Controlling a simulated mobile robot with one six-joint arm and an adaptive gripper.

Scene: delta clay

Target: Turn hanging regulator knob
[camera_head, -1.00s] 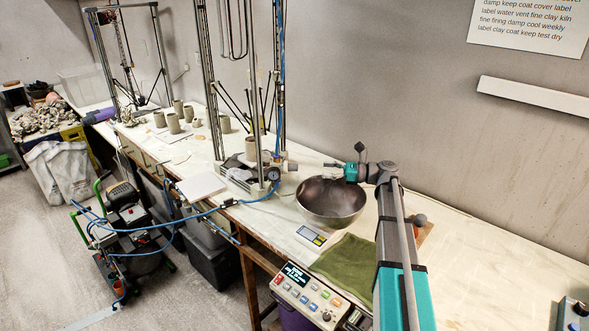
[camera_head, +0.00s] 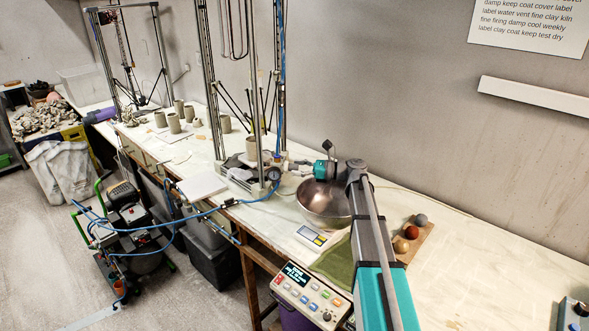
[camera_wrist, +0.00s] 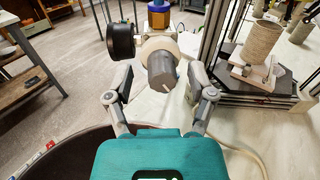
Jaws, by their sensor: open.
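The regulator's dark grey knob (camera_wrist: 163,74), with a white mark on its face, is in the middle of the wrist view. Behind it are the pale regulator body (camera_wrist: 158,46) and a black round gauge (camera_wrist: 121,41) at left. My gripper (camera_wrist: 161,78) is open, with one finger on each side of the knob in the picture. Gaps show beside the knob; no contact is visible. The knob is too small to make out there.
The printer frame post (camera_head: 282,80) rises close beside the regulator. A blue hose (camera_head: 225,206) runs from it to the compressor (camera_head: 126,205). A scale (camera_head: 312,236) and green cloth (camera_head: 338,262) lie in front.

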